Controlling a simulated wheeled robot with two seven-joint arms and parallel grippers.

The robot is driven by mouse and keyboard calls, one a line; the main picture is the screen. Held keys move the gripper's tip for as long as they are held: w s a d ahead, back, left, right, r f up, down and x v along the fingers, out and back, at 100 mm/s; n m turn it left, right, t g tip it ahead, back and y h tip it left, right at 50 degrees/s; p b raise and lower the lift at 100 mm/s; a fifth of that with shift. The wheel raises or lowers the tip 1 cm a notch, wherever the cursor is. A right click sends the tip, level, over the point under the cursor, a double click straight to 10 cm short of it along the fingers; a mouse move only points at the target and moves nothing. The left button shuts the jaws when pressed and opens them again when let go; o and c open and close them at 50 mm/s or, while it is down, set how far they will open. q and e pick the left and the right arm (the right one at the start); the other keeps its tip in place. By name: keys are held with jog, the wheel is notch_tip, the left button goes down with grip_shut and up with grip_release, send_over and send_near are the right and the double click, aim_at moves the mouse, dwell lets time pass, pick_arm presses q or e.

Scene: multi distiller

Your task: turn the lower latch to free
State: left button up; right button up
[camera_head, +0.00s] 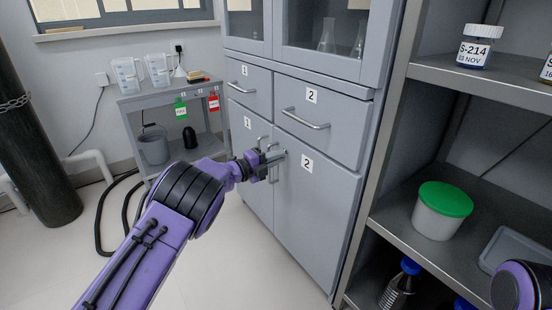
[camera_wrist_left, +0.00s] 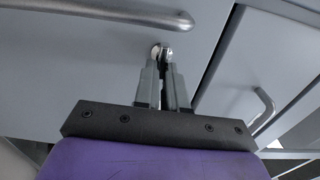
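The lower latch (camera_wrist_left: 156,50) is a small bright metal piece on the grey cabinet front, seen in the left wrist view right at my fingertips. My left gripper (camera_wrist_left: 163,62) has its two grey fingers nearly together, with a narrow dark gap between them and the latch at their tips. In the head view my left gripper (camera_head: 274,158) is up against the lower doors, near the seam between door 1 (camera_head: 247,150) and door 2 (camera_head: 318,215), and hides the latch. How far the latch is turned cannot be told. My right gripper is out of view.
Bar handles sit close to the left gripper (camera_wrist_left: 110,10) (camera_wrist_left: 264,108). Drawers 1 and 2 (camera_head: 320,110) are closed above. An open shelf (camera_head: 405,215) stands right, with a green-lidded tub (camera_head: 440,212). A small grey cart (camera_head: 160,98) stands left. The floor in front is clear.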

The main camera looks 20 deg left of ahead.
pick_arm(q)
jog(key=o, duration=0.4)
jog(key=p+v, duration=0.2)
jog(key=v, duration=0.8)
jog(key=shift+s+a+p, duration=0.15)
jog(key=shift+p, duration=0.2)
